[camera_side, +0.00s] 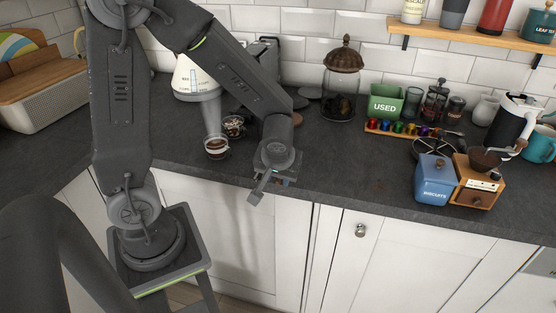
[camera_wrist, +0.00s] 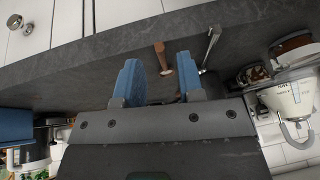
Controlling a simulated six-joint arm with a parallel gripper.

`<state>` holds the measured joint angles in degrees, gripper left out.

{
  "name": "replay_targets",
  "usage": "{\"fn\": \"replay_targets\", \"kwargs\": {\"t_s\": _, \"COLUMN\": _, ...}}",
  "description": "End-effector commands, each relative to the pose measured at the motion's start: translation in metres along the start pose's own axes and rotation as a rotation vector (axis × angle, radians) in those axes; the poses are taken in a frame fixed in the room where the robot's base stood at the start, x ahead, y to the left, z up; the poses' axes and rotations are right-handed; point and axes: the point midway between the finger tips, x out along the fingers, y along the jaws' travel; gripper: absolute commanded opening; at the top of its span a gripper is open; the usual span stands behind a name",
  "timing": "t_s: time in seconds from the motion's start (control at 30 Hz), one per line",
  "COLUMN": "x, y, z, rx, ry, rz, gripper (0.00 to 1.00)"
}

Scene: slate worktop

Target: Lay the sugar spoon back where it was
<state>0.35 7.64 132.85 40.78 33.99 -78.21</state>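My gripper (camera_wrist: 157,66) shows two blue fingers spread apart in the wrist view, with nothing visibly clamped between them. In the side view my gripper (camera_side: 272,182) is low at the front edge of the worktop, and its fingers are mostly hidden. A slim metal handle-like piece (camera_wrist: 212,43) lies just right of the right finger in the wrist view; I cannot tell whether it is the sugar spoon. A short brown wooden piece (camera_wrist: 163,57) shows beyond the gap between the fingers. Neither piece can be made out in the side view.
A lidded jar (camera_side: 341,85), a green USED box (camera_side: 385,103), a blue biscuit tin (camera_side: 435,180) and a grinder (camera_side: 477,185) stand right. The worktop between (camera_side: 345,165) is clear.

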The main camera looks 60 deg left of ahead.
Motion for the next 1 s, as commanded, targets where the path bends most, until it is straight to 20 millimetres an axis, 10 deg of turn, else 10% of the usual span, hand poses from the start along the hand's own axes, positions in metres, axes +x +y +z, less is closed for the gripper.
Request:
{"fn": "replay_targets", "kwargs": {"t_s": 0.5, "x": -0.105, "y": 0.001, "z": 0.000, "rx": 0.000, "ry": 0.002, "rz": 0.007, "gripper": 0.35}}
{"fn": "replay_targets", "kwargs": {"t_s": 1.0, "x": -0.156, "y": -0.021, "z": 0.017, "rx": 0.228, "ry": -0.026, "rz": 0.163, "gripper": 0.35}}
